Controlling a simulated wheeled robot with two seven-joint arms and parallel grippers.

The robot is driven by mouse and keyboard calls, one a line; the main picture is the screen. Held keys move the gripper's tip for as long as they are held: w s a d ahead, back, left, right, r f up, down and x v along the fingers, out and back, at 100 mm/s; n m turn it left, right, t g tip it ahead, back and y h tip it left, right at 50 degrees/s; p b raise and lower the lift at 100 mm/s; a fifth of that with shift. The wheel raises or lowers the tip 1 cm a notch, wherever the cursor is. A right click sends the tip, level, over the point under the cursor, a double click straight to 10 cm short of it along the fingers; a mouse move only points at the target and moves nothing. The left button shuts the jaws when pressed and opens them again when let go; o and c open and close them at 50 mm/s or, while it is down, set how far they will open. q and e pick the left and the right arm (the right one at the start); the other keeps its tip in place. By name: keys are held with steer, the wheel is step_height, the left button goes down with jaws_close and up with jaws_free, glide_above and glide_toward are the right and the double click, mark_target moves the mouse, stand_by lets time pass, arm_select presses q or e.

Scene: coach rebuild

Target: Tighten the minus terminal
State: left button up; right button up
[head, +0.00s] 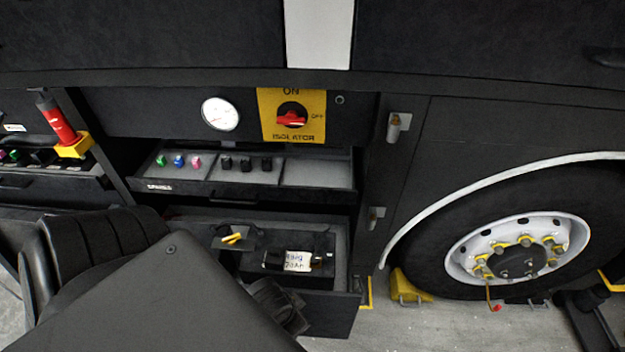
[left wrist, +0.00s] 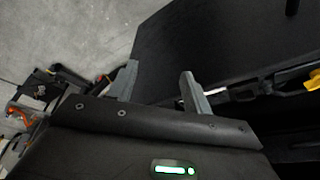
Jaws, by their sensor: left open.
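A battery with a white handwritten label (head: 297,261) sits in the open lower drawer (head: 330,312) in the head view. Small fittings show at its ends, but I cannot tell which is the minus terminal. A yellow-handled item (head: 233,238) lies in the drawer left of the battery. My left arm comes in from the lower left, and its dark gripper end (head: 280,306) is in front of the drawer, below the battery; its fingers are not clear there. In the left wrist view my left gripper (left wrist: 159,88) is open, its two grey fingers apart with nothing between them.
Above is an open shallow drawer (head: 318,173) with coloured and black knobs. A red isolator switch (head: 292,117) and a gauge (head: 220,114) are on the panel. A wheel (head: 515,255) and yellow chock (head: 408,287) stand at right. A red-handled tool (head: 56,120) stands at left.

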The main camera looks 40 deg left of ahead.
arm_select(q)
steer(key=w+a+r+m+t, duration=0.1)
steer(key=w+r+m+t, duration=0.2)
steer(key=w, duration=0.7)
steer(key=m+g+h, duration=0.1)
steer(key=g+h, duration=0.1)
steer(key=g, duration=0.1)
glide_toward(315, 257)
steer(key=b+x, duration=0.1)
steer(key=x, duration=0.5)
steer(key=shift+s+d+f, duration=0.1)
steer(key=shift+d+f, duration=0.05)
steer(key=shift+f, duration=0.05)
steer(key=shift+b+x, duration=0.35)
steer(key=shift+x, duration=0.5)
steer(key=shift+r, duration=0.1)
arm_select(e)
steer(key=shift+d+f, duration=0.35)
steer(key=shift+f, duration=0.05)
arm_select(q)
steer(key=c, duration=1)
